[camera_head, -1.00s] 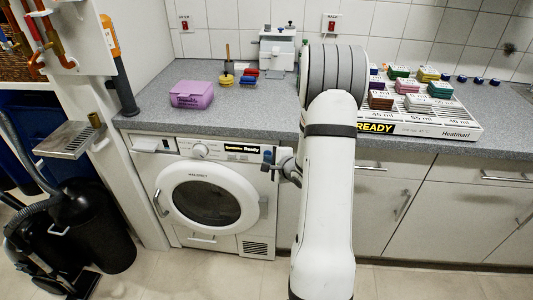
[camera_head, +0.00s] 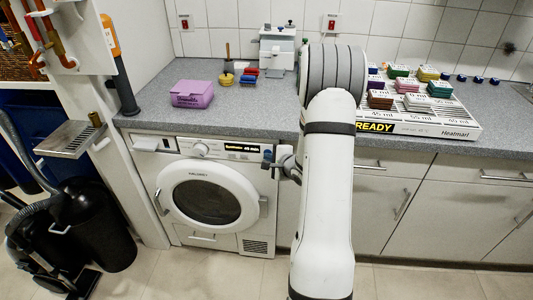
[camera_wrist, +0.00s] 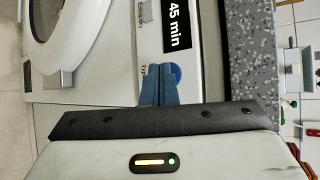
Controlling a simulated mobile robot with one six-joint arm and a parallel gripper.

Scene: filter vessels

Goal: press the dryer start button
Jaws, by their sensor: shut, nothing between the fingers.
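The dryer (camera_head: 250,235) is a white front-loading machine under the counter, with its round door (camera_head: 205,198) shut. Its black display (camera_head: 243,148) is on the top panel and reads "45 min" in the wrist view (camera_wrist: 176,25). My gripper (camera_head: 268,157) is shut and empty, at the right end of the dryer's panel.
The grey speckled counter (camera_head: 225,120) runs above the dryer. A pink box (camera_head: 191,95) and a white heating tray (camera_head: 455,128) with several coloured blocks stand on it. A black bin (camera_head: 95,230) stands on the left. The floor before the dryer is clear.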

